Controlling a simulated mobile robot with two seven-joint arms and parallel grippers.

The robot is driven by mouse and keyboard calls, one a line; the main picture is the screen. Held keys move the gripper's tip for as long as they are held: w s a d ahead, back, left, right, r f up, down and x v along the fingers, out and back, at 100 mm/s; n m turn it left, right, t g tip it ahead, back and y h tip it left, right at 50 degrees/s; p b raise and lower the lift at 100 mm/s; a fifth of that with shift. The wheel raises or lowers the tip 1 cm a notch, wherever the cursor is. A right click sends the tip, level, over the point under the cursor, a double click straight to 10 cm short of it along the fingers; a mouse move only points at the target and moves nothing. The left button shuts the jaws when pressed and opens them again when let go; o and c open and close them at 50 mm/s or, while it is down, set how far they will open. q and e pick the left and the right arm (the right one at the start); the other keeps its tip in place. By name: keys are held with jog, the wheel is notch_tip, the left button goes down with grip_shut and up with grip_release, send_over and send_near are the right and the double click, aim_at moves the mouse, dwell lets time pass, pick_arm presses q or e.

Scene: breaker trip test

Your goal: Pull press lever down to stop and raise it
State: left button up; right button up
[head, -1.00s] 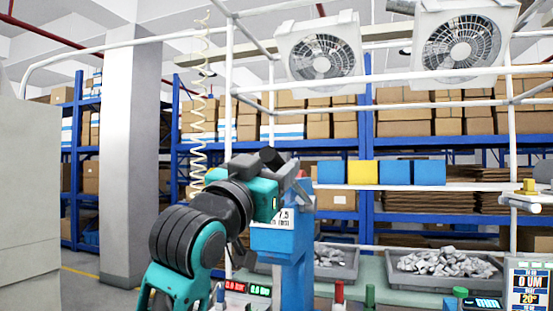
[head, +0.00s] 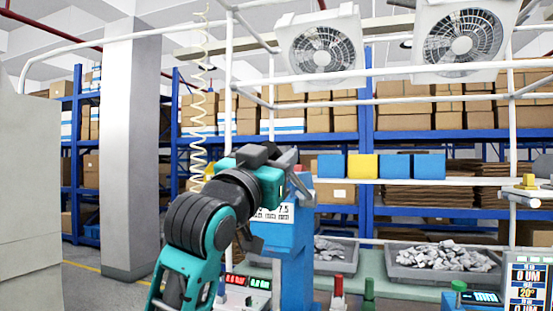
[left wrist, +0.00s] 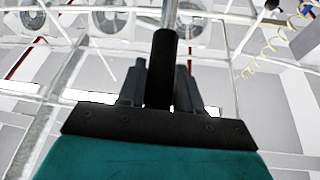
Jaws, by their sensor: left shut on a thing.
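The blue press (head: 292,265) stands at the centre of the head view, with a white label on its head. My left gripper (head: 291,168) is at the top of the press, in front of its upper part, and hides much of the lever there. In the left wrist view, the press lever (left wrist: 162,70) shows as a black grip on a metal rod. The fingers of my left gripper (left wrist: 160,88) are shut on this grip, one on each side. My right gripper is not in view.
Grey trays of metal parts (head: 398,271) sit on the bench right of the press. Red and green posts (head: 369,290) and small displays (head: 523,284) stand at the front. Blue and yellow bins (head: 363,167) line a shelf behind. White frame bars cross above.

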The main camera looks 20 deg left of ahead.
pick_arm(q)
grip_shut()
jog(key=shift+r, duration=0.1)
